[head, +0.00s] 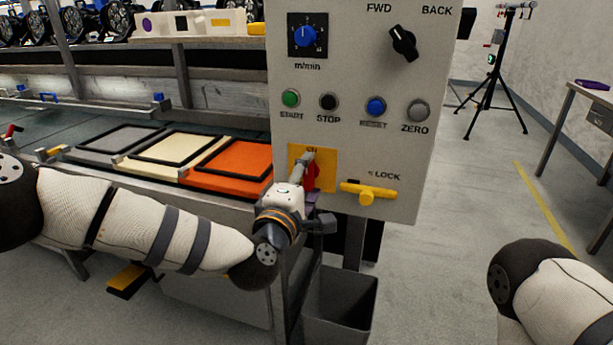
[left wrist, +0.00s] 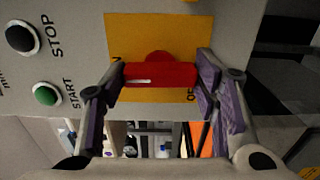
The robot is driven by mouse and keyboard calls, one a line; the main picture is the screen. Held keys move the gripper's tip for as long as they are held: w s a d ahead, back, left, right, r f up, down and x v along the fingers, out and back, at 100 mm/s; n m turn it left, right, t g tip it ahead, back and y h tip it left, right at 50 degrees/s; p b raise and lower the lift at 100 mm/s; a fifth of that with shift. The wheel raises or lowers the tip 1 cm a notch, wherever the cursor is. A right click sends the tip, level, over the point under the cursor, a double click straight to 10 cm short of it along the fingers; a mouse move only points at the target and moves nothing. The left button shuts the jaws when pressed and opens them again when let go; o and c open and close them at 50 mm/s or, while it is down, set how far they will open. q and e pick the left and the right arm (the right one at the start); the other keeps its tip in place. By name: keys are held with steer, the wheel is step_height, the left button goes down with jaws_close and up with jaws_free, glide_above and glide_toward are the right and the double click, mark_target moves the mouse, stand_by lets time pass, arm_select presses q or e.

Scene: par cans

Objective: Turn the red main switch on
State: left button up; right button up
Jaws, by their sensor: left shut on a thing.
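The red main switch (head: 311,178) sits on a yellow plate (head: 329,158) low on the grey control panel. In the left wrist view the red handle (left wrist: 160,74) lies level across the plate (left wrist: 150,33). Its white line is at the left end, towards a partly hidden label ending in N; a label starting OF shows at the right. My left gripper (head: 308,172) is at the switch. The left wrist view shows its two fingers (left wrist: 158,85) shut on the handle's ends. My right gripper is out of view.
A yellow lock handle (head: 368,193) sticks out right of the switch. Above are START (head: 291,98), STOP (head: 328,102), RESET (head: 376,106) and ZERO (head: 417,110) buttons. A dark bin (head: 340,300) stands below. Open floor lies to the right.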

arm_select(q)
steer(key=shift+a, duration=0.1)
stand_by(0.3)
steer(key=o, duration=1.2)
steer(key=shift+c, duration=0.2)
steer(key=v, duration=1.2)
